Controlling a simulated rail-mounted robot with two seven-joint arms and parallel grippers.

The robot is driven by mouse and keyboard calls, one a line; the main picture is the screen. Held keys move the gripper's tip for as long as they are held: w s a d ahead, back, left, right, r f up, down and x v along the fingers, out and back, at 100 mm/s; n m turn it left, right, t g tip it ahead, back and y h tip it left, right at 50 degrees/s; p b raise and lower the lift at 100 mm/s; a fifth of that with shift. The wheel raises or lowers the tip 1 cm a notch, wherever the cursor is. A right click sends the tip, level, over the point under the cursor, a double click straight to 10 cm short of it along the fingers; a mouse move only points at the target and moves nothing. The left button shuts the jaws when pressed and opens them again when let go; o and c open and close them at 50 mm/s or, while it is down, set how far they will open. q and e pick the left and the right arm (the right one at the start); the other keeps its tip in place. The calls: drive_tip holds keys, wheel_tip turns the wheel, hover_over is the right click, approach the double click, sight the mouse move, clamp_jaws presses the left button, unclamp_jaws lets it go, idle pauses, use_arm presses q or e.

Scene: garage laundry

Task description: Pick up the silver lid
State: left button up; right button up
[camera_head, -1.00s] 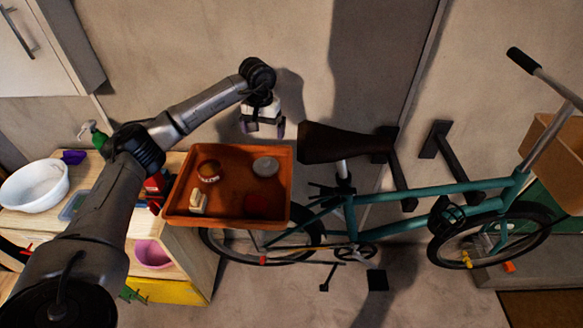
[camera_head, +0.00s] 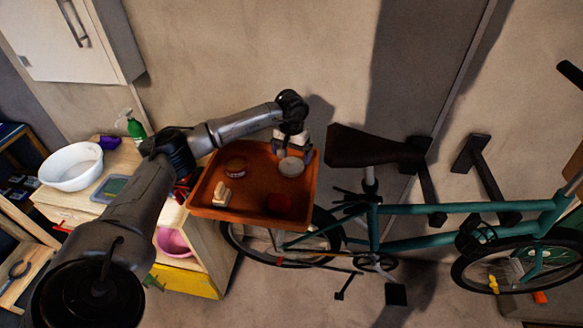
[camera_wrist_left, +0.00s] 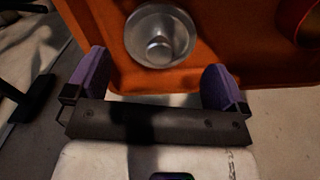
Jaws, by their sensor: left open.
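The silver lid (camera_head: 291,167) is a round, pale disc lying in the far right corner of the orange-brown tray (camera_head: 233,207). In the left wrist view the silver lid (camera_wrist_left: 160,35) shows a raised knob at its middle. My left gripper (camera_head: 293,152) is over the tray's far right corner, close to the lid. In the left wrist view its two purple-padded fingers (camera_wrist_left: 158,82) are open and empty. The lid lies ahead of them, between their lines, and is not gripped. The height gap is hard to judge. My right gripper is not in view.
The tray also holds a round brown-rimmed container (camera_head: 236,166), a small cream object (camera_head: 221,194) and a dark red item (camera_head: 279,205). A teal bicycle (camera_head: 470,208) with a black saddle (camera_head: 372,148) stands right of the tray. A white bowl (camera_head: 72,166) and green bottle (camera_head: 135,128) are at left.

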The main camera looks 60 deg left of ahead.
sight(291, 161)
use_arm(q)
wheel_tip(291, 161, down, 5)
drive_tip(key=shift+s+d+r, duration=0.1)
drive_tip(key=shift+s+d, duration=0.05)
drive_tip(key=shift+c, duration=0.4)
drive_tip(key=c, duration=0.6)
